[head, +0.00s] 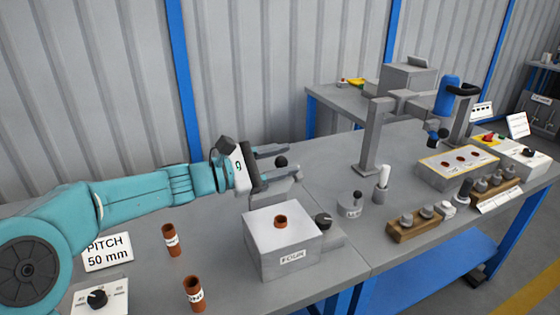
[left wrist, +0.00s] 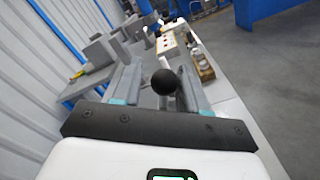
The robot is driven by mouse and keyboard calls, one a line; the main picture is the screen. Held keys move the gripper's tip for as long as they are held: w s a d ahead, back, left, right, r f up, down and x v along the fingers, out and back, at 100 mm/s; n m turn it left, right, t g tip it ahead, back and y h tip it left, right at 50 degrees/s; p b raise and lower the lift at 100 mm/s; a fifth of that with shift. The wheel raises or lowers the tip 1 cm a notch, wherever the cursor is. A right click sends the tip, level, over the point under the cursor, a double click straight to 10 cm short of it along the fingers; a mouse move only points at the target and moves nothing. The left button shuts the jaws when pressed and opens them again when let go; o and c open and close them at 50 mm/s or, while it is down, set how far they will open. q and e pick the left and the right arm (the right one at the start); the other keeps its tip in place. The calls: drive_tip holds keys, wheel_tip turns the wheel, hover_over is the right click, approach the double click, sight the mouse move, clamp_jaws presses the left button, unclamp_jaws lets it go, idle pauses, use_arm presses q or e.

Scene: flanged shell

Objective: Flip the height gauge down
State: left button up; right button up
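In the left wrist view the knob (left wrist: 165,81) lies between the two fingers, closer to the right one, with a gap on the left. I cannot tell whether it touches a finger. My right gripper is not in view.
Two brown tubes (head: 171,240) (head: 194,293) stand left of the box, near a PITCH 50 mm sign (head: 107,252). A copper-coloured ring sits on the box top. A grey post (head: 370,140), small dials and wooden blocks (head: 413,226) stand to the right.

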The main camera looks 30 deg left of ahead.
use_arm(q)
drive_tip(key=shift+a, duration=0.1)
drive_tip(key=v, duration=1.6)
drive_tip(key=shift+s, duration=0.1)
